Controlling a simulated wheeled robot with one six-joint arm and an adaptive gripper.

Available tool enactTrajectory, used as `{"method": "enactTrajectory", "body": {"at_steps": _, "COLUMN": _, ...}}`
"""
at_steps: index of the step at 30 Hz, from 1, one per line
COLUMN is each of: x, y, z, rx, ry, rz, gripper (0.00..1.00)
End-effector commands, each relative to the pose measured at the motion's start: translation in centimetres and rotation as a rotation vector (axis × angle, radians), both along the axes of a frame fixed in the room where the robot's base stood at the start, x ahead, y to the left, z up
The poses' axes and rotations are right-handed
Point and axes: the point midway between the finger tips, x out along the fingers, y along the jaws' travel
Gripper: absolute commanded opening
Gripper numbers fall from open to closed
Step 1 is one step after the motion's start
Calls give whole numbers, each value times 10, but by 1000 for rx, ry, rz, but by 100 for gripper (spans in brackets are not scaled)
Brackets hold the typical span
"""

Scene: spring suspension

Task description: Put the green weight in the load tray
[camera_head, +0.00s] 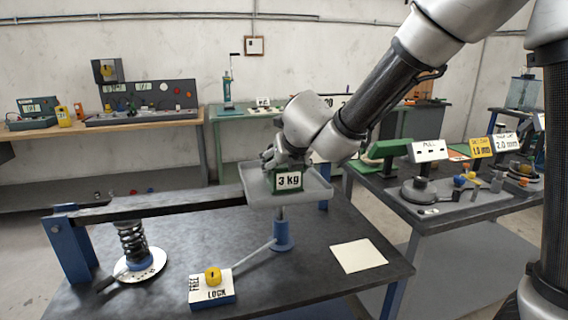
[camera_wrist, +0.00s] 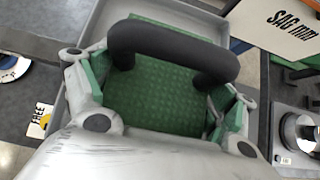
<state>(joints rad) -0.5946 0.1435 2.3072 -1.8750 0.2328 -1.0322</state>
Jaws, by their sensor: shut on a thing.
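The green weight (camera_head: 288,181) carries a white "3 kg" label and is upright within the outline of the grey load tray (camera_head: 318,188). I cannot tell whether its base touches the tray floor. My gripper (camera_head: 284,160) is above it, shut on it. In the wrist view, the weight's green top (camera_wrist: 155,98) and black arched handle fill the space between the fingers of my gripper (camera_wrist: 160,95). The tray's grey rim (camera_wrist: 85,45) shows beyond the weight. The fingers' contact points are partly hidden.
The tray stands on a post at the end of a dark beam (camera_head: 150,205). A coil spring (camera_head: 132,240) is under the beam. A second table (camera_head: 440,212) at right holds several parts.

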Motion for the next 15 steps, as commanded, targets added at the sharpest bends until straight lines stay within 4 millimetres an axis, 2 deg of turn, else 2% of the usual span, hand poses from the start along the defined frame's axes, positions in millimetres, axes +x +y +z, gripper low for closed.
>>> {"method": "enactTrajectory", "body": {"at_steps": 1, "x": 2, "y": 1, "z": 6, "rx": 4, "ry": -10, "rz": -1, "gripper": 13}}
{"method": "enactTrajectory", "body": {"at_steps": 8, "x": 2, "y": 1, "z": 3, "rx": 3, "ry": -10, "rz": -1, "gripper": 13}}
{"method": "enactTrajectory", "body": {"at_steps": 9, "x": 0, "y": 0, "z": -3, "rx": -1, "ry": 0, "rz": 1, "gripper": 90}}
{"method": "enactTrajectory", "body": {"at_steps": 11, "x": 0, "y": 0, "z": -3, "rx": -1, "ry": 0, "rz": 1, "gripper": 100}}
{"method": "enactTrajectory", "body": {"at_steps": 15, "x": 0, "y": 0, "z": -2, "rx": -1, "ry": 0, "rz": 1, "gripper": 100}}
